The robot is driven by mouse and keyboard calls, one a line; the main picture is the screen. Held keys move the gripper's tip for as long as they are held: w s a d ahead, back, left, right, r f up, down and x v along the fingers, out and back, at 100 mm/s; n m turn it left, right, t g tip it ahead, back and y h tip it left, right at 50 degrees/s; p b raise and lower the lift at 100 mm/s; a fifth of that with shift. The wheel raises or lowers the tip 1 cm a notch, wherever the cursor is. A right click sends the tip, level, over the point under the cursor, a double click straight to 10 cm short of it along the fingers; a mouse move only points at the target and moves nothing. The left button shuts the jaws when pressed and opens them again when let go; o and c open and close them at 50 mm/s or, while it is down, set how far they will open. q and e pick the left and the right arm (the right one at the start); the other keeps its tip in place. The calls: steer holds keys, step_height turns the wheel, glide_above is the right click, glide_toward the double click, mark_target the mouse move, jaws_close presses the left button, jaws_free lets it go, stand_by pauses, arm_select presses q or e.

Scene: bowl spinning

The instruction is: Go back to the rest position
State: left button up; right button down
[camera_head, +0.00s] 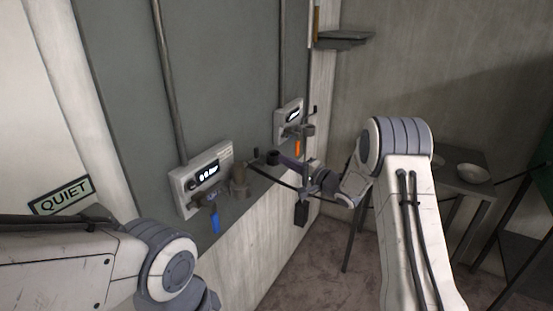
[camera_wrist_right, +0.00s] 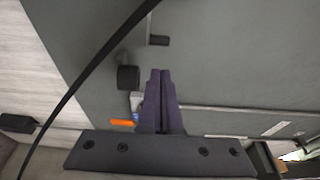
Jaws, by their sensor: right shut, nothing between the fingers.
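My right arm reaches in from the right in the head view. Its gripper (camera_head: 274,158) is in front of the grey wall panel, near the far wall device (camera_head: 288,112) with the orange handle. In the right wrist view the two dark fingers of this gripper (camera_wrist_right: 160,74) lie side by side, shut and with nothing between them. A bit of the orange handle (camera_wrist_right: 122,122) shows left of the fingers. My left arm is at the lower left of the head view, and its gripper is out of view.
A near wall device (camera_head: 203,178) with a display and a blue handle (camera_head: 215,222) is on the grey panel. White bowls (camera_head: 473,173) stand on a small table at the right. A dark shelf (camera_head: 343,40) juts out at the top. A QUIET sign (camera_head: 62,194) is at the left.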

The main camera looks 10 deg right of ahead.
steer(key=s+d, duration=0.4)
steer(key=d, duration=0.1)
steer(key=s+a+n+g+h+b, duration=0.1)
steer(key=s+a+n+g+h, duration=0.2)
steer(key=a, duration=0.4)
steer(key=s+a+n+g+h, duration=0.1)
steer(key=s+a+n+h, duration=0.3)
steer(key=s+a, duration=0.25)
steer(key=s+a+f+n+g+h, duration=0.1)
steer(key=s+n+g, duration=0.4)
steer(key=s, duration=1.2)
steer(key=s+a+f+n+g+h, duration=0.1)
steer(key=s+n+g, duration=0.5)
steer(key=s, duration=1.2)
steer(key=shift+a+f+n, duration=0.3)
steer(key=shift+a+f, duration=0.4)
steer(key=shift+a, duration=0.4)
